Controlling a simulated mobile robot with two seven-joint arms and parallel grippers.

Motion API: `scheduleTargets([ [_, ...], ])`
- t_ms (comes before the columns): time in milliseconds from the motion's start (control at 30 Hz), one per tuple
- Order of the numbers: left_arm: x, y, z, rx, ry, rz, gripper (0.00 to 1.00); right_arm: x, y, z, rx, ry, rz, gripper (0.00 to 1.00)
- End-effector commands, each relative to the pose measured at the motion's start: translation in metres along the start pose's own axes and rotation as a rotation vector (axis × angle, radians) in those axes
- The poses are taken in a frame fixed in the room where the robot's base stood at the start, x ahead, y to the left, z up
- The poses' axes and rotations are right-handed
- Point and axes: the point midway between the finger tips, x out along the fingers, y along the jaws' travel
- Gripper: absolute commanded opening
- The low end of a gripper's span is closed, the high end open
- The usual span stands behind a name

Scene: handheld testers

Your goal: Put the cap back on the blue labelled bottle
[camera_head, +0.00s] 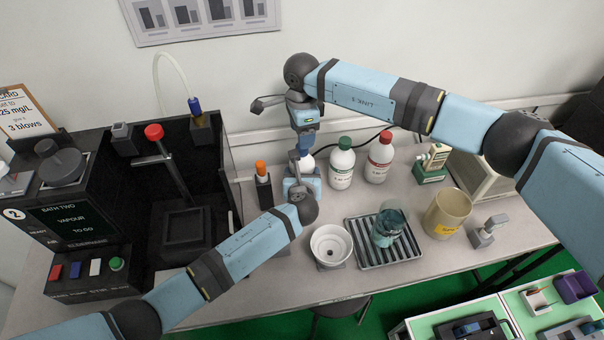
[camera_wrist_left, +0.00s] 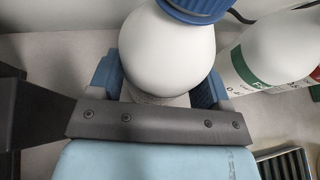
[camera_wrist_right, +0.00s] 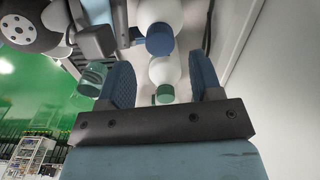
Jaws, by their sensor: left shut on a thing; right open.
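The blue labelled bottle is white with rounded shoulders (camera_wrist_left: 172,50). My left gripper (camera_head: 303,187) is shut on its body and hides most of it, label included, in the head view. The blue ribbed cap (camera_wrist_left: 200,8) sits on top of the bottle; how tightly it sits cannot be told. The cap also shows in the right wrist view (camera_wrist_right: 160,39). My right gripper (camera_head: 306,143) is open and empty above the bottle. In the right wrist view its fingers stand apart, with the cap just past their tips.
A green-capped bottle (camera_head: 341,165) and a red-capped bottle (camera_head: 379,158) stand close on the right. An orange-topped holder (camera_head: 263,185) is on the left. A white bowl (camera_head: 331,246), a ribbed tray (camera_head: 407,252) with a beaker and a tan pot (camera_head: 447,213) are nearer the front.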

Motion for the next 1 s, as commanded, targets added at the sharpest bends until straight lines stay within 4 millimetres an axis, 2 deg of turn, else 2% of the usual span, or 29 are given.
scheduleTargets([
  [267, 0.000, 0.000, 0.000, 0.000, 0.000, 0.000, 0.06, -0.002, 0.000, 0.000, -0.037, 0.000, -0.001, 0.55],
  [700, 0.000, 0.000, 0.000, 0.000, 0.000, 0.000, 0.06, -0.032, 0.000, 0.000, -0.624, 0.001, -0.001, 0.55],
  [1000, 0.000, 0.000, 0.000, 0.000, 0.000, 0.000, 0.06, -0.034, 0.000, 0.000, -0.690, 0.000, 0.000, 0.55],
])
